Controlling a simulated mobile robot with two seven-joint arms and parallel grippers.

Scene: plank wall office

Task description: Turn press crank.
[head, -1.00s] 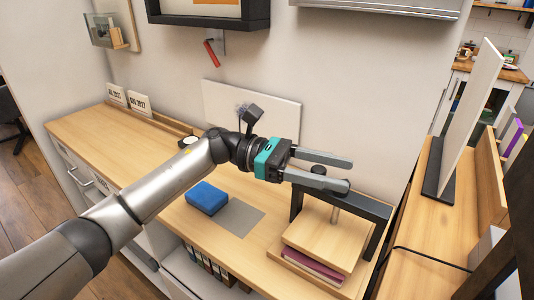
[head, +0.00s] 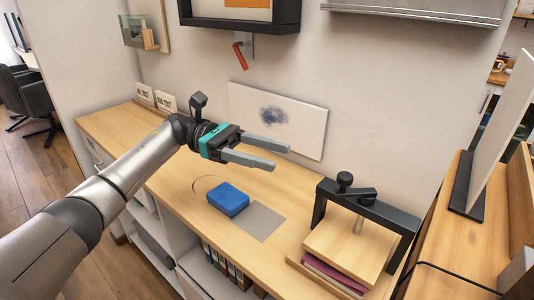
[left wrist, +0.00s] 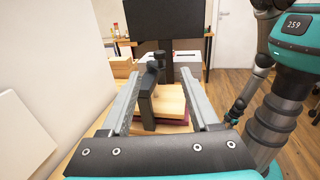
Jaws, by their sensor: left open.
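The press stands at the right end of the desk in the head view, with a black frame (head: 385,213), a screw and a wooden plate (head: 350,245) over a purple book (head: 335,272). Its black crank (head: 352,188) sits on top of the frame, with an upright knob (head: 344,179) at one end. The crank also shows in the left wrist view (left wrist: 154,66), seen between the fingers and beyond them. My left gripper (head: 280,157) is open and empty, above the desk to the left of the crank and apart from it.
A blue block (head: 228,199) and a grey mat (head: 259,222) lie on the desk (head: 180,170) left of the press. A white board (head: 305,128) leans at the wall. A red-handled thing (head: 240,55) hangs above. A tall panel (head: 490,140) stands right.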

